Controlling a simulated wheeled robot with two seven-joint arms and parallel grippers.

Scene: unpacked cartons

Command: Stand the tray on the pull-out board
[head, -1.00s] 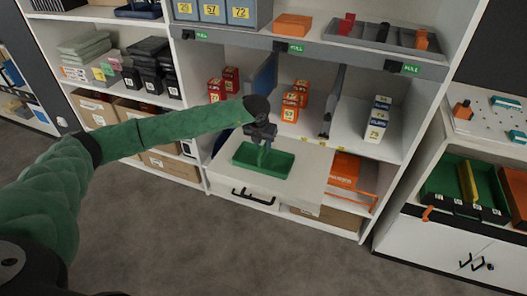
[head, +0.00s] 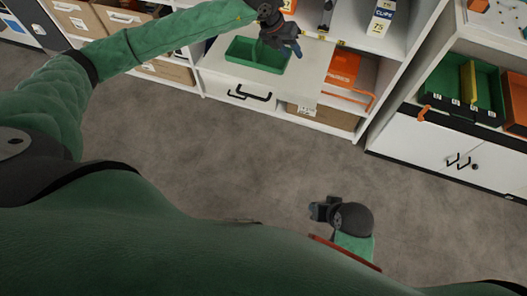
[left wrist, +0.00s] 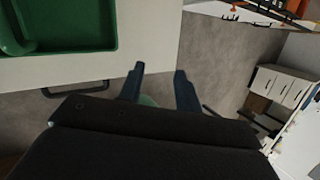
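The green tray (head: 250,56) lies flat and upright on the white pull-out board (head: 308,72), with board bare to its right. In the left wrist view, the tray (left wrist: 75,45) is at the upper left on the board (left wrist: 148,35). My left gripper (head: 298,52) is by the tray's right end in the head view, apart from it. In the left wrist view, the left gripper (left wrist: 159,72) has its two fingers spread with nothing between them. My right gripper (head: 314,213) hangs low over the floor, clear of the tray; its finger gap is unclear.
A black handle (head: 250,95) is on the drawer front under the board. An orange bin (head: 343,72) and a cardboard box (head: 325,116) are on the shelves to the right. The white cabinet (head: 420,140) stands farther right. The grey floor in front is clear.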

